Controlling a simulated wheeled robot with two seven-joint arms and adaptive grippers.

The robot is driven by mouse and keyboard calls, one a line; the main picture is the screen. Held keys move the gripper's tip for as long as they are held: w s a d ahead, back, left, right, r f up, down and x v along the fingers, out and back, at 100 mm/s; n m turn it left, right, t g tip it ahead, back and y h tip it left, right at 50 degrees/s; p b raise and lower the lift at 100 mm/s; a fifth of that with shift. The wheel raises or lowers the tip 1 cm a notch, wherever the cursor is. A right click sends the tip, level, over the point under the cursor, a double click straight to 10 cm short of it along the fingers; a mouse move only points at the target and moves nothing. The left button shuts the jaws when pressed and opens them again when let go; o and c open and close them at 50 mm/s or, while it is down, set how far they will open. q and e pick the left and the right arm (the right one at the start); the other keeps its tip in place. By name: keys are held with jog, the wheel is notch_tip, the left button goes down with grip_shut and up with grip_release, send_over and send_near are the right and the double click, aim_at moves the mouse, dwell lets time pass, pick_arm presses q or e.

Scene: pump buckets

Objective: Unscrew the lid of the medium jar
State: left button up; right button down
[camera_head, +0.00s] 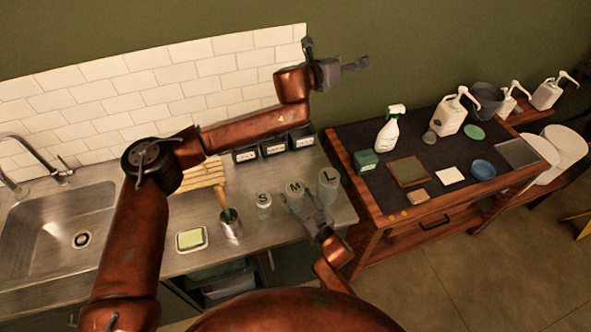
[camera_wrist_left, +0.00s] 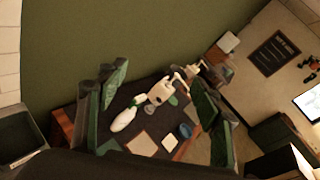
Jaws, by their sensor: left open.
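Three pale glass jars stand in a row on the steel counter, lettered S, M and L. The medium jar (camera_head: 293,196), marked M, is upright between the small jar (camera_head: 264,205) and the large jar (camera_head: 328,186). Its lid is too small to make out. My left gripper (camera_head: 335,54) is open and empty, raised high against the green wall, far above the jars. Its spread fingers also show in the left wrist view (camera_wrist_left: 161,80). My right gripper (camera_head: 318,218) is low in front of the medium and large jars, fingers spread; I cannot tell whether it touches a jar.
A sink (camera_head: 60,235) is at the left. A sponge dish (camera_head: 191,240), a metal cup (camera_head: 231,226) with a brush, and dark labelled bins (camera_head: 274,148) share the counter. The wooden table (camera_head: 372,215) at right holds a spray bottle (camera_head: 389,130), pump containers and small items.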

pick_arm(q)
jog(key=a+f+n+g+y, duration=0.1)
jog(key=a+f+y, duration=0.25)
jog(key=f, duration=0.45)
jog(key=m+g+y, duration=0.2)
jog(key=g+y, duration=0.5)
jog(key=g, duration=0.4)
send_over(295, 187)
notch_tip(295, 187, down, 19)
jog(key=shift+w+d+r, duration=0.1)
jog(key=shift+r, duration=0.1)
jog(key=shift+f, duration=0.25)
notch_tip(295, 187, down, 8)
jog(key=shift+r, duration=0.25)
jog(key=shift+c, duration=0.7)
